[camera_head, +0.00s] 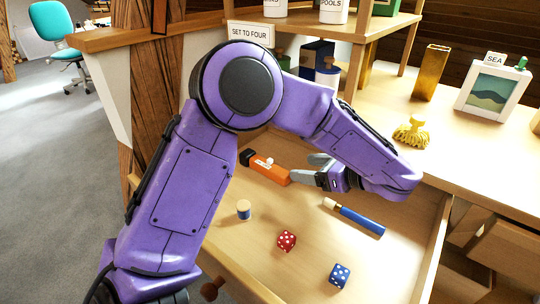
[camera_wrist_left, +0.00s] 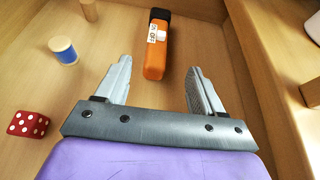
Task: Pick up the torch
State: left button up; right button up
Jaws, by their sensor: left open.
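The torch (camera_head: 269,169) is orange with a black head and a small white switch label. It lies in the open wooden drawer (camera_head: 318,258). The torch also shows in the left wrist view (camera_wrist_left: 156,48), its black head pointing away from me. My left gripper (camera_head: 308,168) is open and empty, reaching in from the right of the torch. In the left wrist view the gripper's fingers (camera_wrist_left: 159,66) stand either side of the torch's near orange end, apart from it. I cannot tell the exact height of the fingers. My right gripper is not in view.
The drawer also holds a blue-and-white tube (camera_head: 355,217), a spool (camera_head: 243,210), a red die (camera_head: 286,240) and a blue die (camera_head: 340,275). The drawer's side wall (camera_wrist_left: 262,70) is close on the gripper's right.

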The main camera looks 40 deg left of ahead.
aim_at(271, 165)
pick_arm(q)
jog(key=x, duration=0.5)
jog(key=b+x, duration=0.1)
jog(key=x, duration=0.4)
jog(key=shift+s+f, duration=0.2)
jog(key=c, duration=1.1)
